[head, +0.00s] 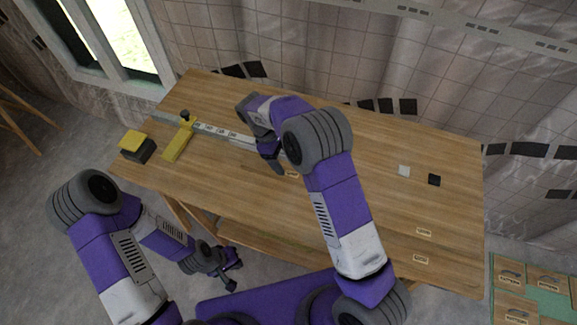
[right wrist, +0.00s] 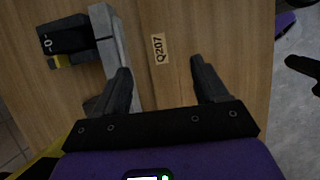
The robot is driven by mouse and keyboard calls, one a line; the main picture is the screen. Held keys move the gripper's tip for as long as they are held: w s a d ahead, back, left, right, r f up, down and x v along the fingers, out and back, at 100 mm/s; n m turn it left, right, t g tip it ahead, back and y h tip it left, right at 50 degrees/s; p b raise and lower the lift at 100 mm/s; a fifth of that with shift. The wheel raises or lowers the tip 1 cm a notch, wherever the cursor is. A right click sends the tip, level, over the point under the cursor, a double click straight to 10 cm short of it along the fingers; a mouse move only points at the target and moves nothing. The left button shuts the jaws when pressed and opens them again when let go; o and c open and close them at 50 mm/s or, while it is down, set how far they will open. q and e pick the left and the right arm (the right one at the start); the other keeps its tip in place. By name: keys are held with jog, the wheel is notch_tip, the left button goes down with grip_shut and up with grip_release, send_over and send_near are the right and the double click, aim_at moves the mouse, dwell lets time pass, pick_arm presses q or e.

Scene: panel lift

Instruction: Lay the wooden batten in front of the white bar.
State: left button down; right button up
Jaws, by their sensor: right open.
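The white bar (head: 226,134) lies along the back left of the table, and its right part is hidden behind my right arm. It shows as a grey-white strip (right wrist: 112,45) in the right wrist view. My right gripper (head: 272,158) is open, pointing down over the right part of the bar. In the right wrist view its fingers (right wrist: 160,75) stand apart with nothing between them but table and a Q207 label; the left finger overlaps the bar. I cannot make out the wooden batten with certainty in either view. My left gripper (head: 232,272) hangs low before the table's front edge; its jaws are unclear.
A yellow piece (head: 179,140) crosses the bar's left end. A black block with a yellow top (head: 138,146) stands at the table's left edge. A white square (head: 404,171) and a black square (head: 434,180) lie right. The wooden table (head: 370,215) is mostly clear.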

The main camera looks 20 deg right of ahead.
jog(key=shift+p+v, duration=0.3)
jog(key=shift+v, duration=2.1)
